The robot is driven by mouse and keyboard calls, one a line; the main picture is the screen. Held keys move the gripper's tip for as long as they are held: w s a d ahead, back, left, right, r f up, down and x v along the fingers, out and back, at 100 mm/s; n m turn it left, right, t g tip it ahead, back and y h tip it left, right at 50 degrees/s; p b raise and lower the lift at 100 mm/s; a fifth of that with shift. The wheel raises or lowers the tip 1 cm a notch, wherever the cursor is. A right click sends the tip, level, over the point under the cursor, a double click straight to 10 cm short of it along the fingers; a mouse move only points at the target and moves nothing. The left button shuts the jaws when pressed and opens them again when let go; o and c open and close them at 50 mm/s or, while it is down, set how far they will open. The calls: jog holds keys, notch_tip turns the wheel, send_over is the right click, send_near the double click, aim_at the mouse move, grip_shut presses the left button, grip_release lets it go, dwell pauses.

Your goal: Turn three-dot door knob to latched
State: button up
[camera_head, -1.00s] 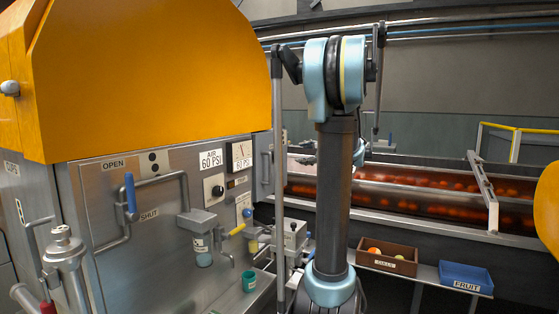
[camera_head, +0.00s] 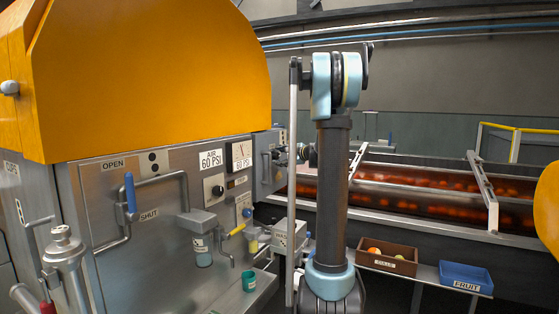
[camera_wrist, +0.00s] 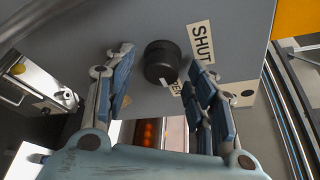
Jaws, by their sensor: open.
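A round black knob (camera_wrist: 162,64) with a pale pointer mark sits on a grey panel (camera_wrist: 225,40) in the wrist view. A cream label reading SHUT (camera_wrist: 201,42) is beside it, and another label below it is mostly hidden by a finger. A cream plate with dark dots (camera_wrist: 243,93) shows partly behind my right-hand finger. My gripper (camera_wrist: 157,70) is open, with one finger on each side of the knob; I cannot tell whether they touch it. In the head view my gripper (camera_head: 303,153) is small, beside the grey door (camera_head: 268,160) at the machine's right edge.
The steel front panel (camera_head: 100,215) carries a blue-handled lever (camera_head: 130,192) and a yellow-handled tap (camera_head: 237,229). My arm stands before the orange-filled conveyor (camera_head: 410,195). A brown crate (camera_head: 388,268) and a blue crate (camera_head: 466,287) stand on a low shelf at right.

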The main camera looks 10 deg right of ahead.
jog(key=shift+w+a+f, duration=0.1)
jog(key=shift+w+a, duration=0.15)
jog(key=shift+w, duration=0.1)
jog(key=c, duration=1.1)
jog(key=shift+o, duration=0.2)
jog(key=shift+d, duration=0.1)
jog(key=shift+s, duration=0.1)
